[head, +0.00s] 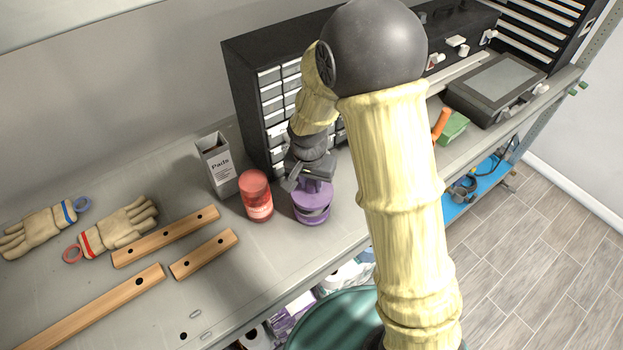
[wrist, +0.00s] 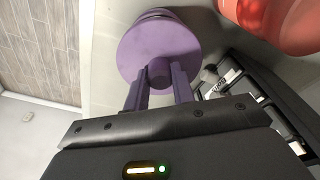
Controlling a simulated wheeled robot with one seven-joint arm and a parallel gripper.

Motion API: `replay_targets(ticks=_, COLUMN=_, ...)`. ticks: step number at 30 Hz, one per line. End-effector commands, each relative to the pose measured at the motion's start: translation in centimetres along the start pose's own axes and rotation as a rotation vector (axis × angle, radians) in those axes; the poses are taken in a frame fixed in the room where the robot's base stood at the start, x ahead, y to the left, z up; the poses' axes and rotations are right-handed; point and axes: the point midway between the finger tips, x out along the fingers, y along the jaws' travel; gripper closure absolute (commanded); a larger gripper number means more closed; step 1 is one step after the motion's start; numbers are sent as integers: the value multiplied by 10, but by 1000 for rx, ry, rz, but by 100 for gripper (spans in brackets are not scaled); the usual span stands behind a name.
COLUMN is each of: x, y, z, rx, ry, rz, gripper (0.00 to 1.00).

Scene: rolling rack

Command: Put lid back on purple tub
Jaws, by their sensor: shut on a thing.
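The purple tub (head: 313,216) stands upright on the bench, just right of a red jar. Its purple lid (wrist: 142,48) is a round disc with a central knob (wrist: 160,72). My gripper (wrist: 158,84) is shut on that knob, and it also shows in the head view (head: 312,178) right above the tub. The lid is over the tub, and part of the tub (wrist: 155,14) shows beyond the lid in the wrist view. I cannot tell whether the lid touches the rim all around.
The red jar (head: 257,196) stands close on the left, with a Pads box (head: 217,165) behind it. A black drawer cabinet (head: 248,95) stands behind the tub. Wooden bars (head: 165,236) and gloves (head: 120,228) lie further left. The bench's front edge is near the tub.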

Motion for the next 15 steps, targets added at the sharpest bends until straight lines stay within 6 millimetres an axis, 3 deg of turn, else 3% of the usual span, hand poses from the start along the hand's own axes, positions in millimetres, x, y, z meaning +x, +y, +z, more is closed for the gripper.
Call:
replay_targets(ticks=6, x=20, y=0, z=2, rx=0, ry=0, rz=-1, gripper=97)
replay_targets(ticks=15, x=29, y=0, z=4, rx=0, ry=0, rz=-1, gripper=97)
